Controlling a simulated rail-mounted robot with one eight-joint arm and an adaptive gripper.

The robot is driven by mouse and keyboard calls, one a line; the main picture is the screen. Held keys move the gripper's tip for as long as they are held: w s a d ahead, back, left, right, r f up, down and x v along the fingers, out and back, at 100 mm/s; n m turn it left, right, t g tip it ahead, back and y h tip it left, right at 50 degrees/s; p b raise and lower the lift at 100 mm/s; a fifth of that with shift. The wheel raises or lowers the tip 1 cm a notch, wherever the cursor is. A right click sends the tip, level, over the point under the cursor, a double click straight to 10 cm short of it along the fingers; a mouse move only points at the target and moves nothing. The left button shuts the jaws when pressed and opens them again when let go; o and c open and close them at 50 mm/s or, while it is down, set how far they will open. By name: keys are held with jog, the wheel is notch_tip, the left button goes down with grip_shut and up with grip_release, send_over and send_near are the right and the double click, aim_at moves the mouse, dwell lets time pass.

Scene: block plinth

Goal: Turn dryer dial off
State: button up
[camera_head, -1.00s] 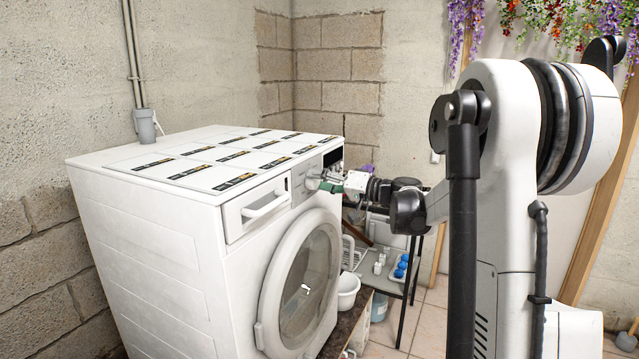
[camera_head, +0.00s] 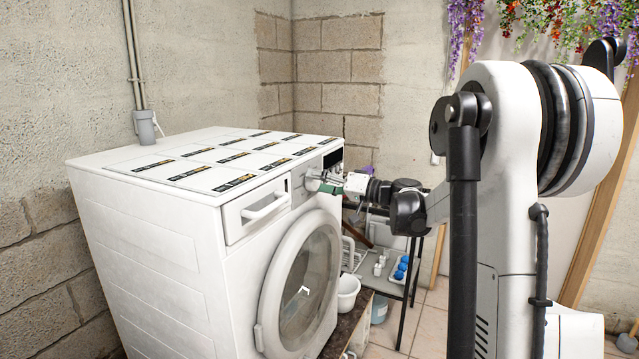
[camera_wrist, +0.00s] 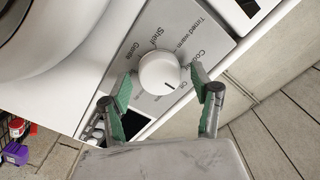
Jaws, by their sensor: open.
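The white dryer (camera_head: 150,225) stands at the left in the head view, with its round door (camera_head: 305,275) and control panel facing right. The white round dial (camera_wrist: 159,72) shows in the wrist view, with a dark pointer line toward the lower right. Printed words ring it, among them "Timed warm", "Cooldown", "Shelf" and "Gentle". My gripper (camera_wrist: 162,90) is open, its green-padded fingers one on each side of the dial with small gaps showing. In the head view my gripper (camera_head: 326,187) is at the panel and hides most of the dial.
A drawer with a handle (camera_head: 264,207) is left of the dial on the dryer front. Tiled floor (camera_head: 430,310) is clear at the right.

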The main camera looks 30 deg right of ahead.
jog(key=v, duration=1.2)
dwell(0.3)
jog(key=s+a+f+g+h, duration=0.2)
jog(key=s+a+g, duration=0.15)
jog(key=a, duration=0.75)
jog(key=s+a+f+g+h, duration=0.1)
jog(key=s+a+f+g, duration=0.3)
jog(key=a, duration=0.7)
jog(key=s+a+f+h, duration=0.2)
jog(key=s, duration=0.5)
jog(key=s+a+f+n+h, duration=0.1)
jog(key=s+a+f+h, duration=0.1)
jog(key=s, duration=0.5)
jog(key=s+a+f+h, duration=0.2)
jog(key=s+h, duration=0.1)
jog(key=s, duration=0.3)
jog(key=shift+s+a+f+n, duration=0.3)
jog(key=shift+s+f+n, duration=0.1)
